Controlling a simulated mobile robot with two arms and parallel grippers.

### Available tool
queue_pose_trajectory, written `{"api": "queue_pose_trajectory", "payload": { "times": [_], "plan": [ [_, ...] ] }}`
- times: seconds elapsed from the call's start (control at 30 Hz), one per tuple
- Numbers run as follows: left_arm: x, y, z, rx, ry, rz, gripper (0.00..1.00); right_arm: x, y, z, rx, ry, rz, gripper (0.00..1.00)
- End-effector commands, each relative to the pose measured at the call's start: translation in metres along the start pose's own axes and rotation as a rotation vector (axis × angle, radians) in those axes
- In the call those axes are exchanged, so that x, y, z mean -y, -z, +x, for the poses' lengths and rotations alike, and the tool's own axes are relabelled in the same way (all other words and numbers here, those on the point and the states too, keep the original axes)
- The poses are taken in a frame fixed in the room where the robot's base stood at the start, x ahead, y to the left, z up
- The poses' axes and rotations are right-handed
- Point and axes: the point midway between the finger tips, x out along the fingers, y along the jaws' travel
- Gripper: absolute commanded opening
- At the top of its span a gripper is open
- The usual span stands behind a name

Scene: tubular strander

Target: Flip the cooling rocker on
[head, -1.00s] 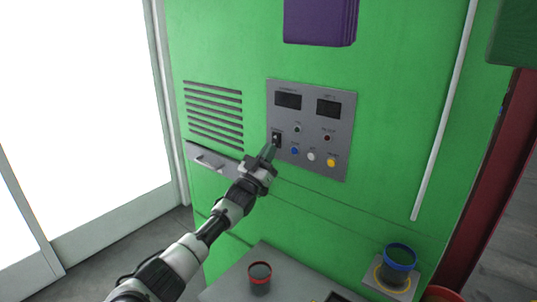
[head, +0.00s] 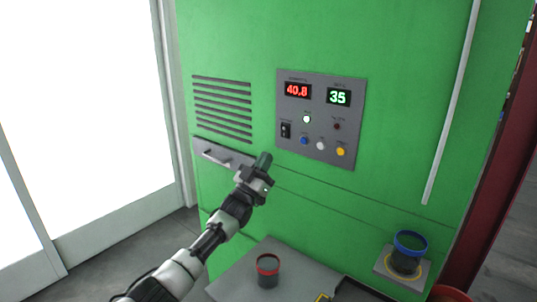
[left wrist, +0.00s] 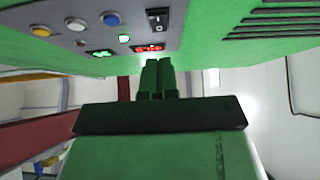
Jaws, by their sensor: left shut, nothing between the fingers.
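The black cooling rocker (head: 286,130) sits at the lower left of the grey control panel (head: 347,114) on the green cabinet. It also shows in the left wrist view (left wrist: 157,20), upside down there. Two displays are lit, a red one (head: 297,90) reading 40,8 and a green one (head: 339,97) reading 35. A lamp (head: 306,119) between them and the buttons glows whitish green. My left gripper (head: 264,160) is shut and empty, below and left of the rocker, apart from it. Its fingers also show in the left wrist view (left wrist: 158,75). My right gripper is not in view.
Blue (head: 304,141), white (head: 320,146) and yellow (head: 340,152) buttons sit right of the rocker. A drawer handle (head: 222,154) and vent slots (head: 222,108) are at left. A red-rimmed cup (head: 267,270) stands on a grey surface below; a blue-rimmed cup (head: 409,252) stands at right.

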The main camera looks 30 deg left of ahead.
Motion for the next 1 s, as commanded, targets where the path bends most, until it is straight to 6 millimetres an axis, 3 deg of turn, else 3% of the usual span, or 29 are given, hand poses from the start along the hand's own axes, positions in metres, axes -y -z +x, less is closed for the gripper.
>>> {"api": "queue_pose_trajectory", "payload": {
  "times": [0.1, 0.33, 0.63, 1.0],
  "plan": [
    [0.000, -0.009, -0.026, 0.003, 0.000, -0.001, 0.00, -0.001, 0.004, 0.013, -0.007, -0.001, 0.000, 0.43],
    [0.000, -0.014, -0.056, 0.001, 0.000, -0.001, 0.00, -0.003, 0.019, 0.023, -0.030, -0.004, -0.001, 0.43],
    [0.000, -0.014, -0.063, 0.000, 0.000, 0.000, 0.00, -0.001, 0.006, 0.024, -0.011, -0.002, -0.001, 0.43],
    [0.000, -0.014, -0.062, 0.000, 0.000, 0.000, 0.00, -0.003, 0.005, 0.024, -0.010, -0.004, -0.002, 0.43]
  ]
}}
